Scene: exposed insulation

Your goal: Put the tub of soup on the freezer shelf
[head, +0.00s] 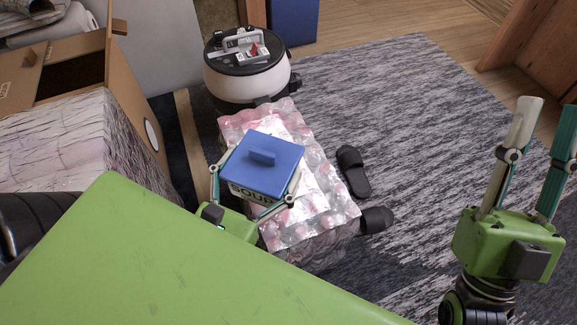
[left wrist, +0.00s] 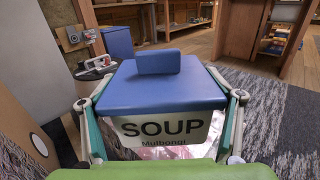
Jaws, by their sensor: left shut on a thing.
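The tub of soup (head: 270,160) has a blue lid with a raised handle and a pale body lettered "SOUP". My left gripper (head: 257,180) is shut on the tub, one finger on each side. In the left wrist view the tub (left wrist: 164,100) sits between the two fingers, upright. In the head view it is above or on a plastic-wrapped bundle; I cannot tell if it touches. My right gripper (head: 535,155) is at the right edge, its two fingers apart, with nothing between them. No freezer shelf can be made out.
The plastic-wrapped bundle (head: 320,225) lies under the tub. A white round appliance with a black top (head: 245,85) stands behind it. Two black slippers (head: 353,170) lie on the grey rug (head: 410,130). A cardboard box (head: 75,50) and wrapped block (head: 60,145) stand at left.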

